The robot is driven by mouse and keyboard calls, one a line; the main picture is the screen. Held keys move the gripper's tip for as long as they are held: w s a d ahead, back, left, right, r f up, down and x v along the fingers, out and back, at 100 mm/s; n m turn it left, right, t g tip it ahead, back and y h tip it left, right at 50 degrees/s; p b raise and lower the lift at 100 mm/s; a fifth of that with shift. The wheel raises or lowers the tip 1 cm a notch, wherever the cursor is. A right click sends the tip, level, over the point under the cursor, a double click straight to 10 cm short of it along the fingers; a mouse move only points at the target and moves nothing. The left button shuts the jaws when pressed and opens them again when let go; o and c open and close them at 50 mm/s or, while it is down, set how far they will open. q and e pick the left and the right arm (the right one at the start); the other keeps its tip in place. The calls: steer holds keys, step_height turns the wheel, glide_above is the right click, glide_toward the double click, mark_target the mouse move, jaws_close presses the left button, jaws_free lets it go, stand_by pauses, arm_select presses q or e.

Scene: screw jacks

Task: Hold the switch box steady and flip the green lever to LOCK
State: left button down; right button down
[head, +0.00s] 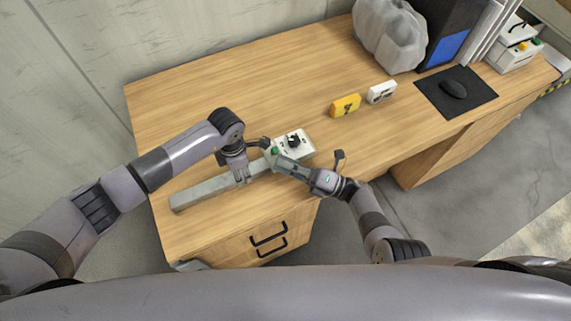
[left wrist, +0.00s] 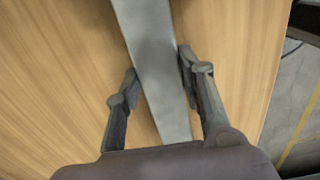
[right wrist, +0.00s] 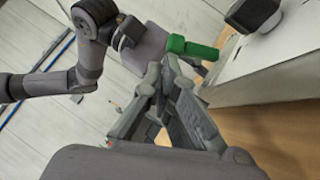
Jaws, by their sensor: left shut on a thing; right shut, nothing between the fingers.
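The white switch box (head: 306,146) with a black knob lies on the desk, and a long grey bar (head: 190,197) runs left from it. My left gripper (head: 242,176) is shut on this bar, which passes between its fingers in the left wrist view (left wrist: 158,65). The green lever (head: 274,150) is at the box's left end. My right gripper (head: 276,160) is shut and empty beside the lever. In the right wrist view, the lever (right wrist: 192,48) sticks out just beyond the closed fingertips (right wrist: 163,70); contact is unclear. No LOCK marking is readable.
A yellow block (head: 345,105) and a white block (head: 381,92) stand farther back on the desk (head: 200,105). A grey bag-like object (head: 388,35) and a mouse on a black mat (head: 476,96) are at the back right. The desk behind the box is clear.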

mark_target(274, 152)
steer(key=shift+w+r, duration=0.2)
steer(key=shift+r, duration=0.1)
steer(key=shift+w+a+r+m+h, duration=0.25)
steer(key=shift+w+a+r+m, duration=0.1)
steer(key=shift+w+r, duration=0.35)
steer(key=shift+w+a+r+m+h, duration=0.25)
steer(key=shift+w+a+r, duration=0.05)
steer(key=shift+w+r, duration=0.35)
steer(key=shift+w+a, duration=0.1)
steer(key=shift+w, duration=0.1)
steer(key=shift+m+h, duration=0.3)
stand_by(0.5)
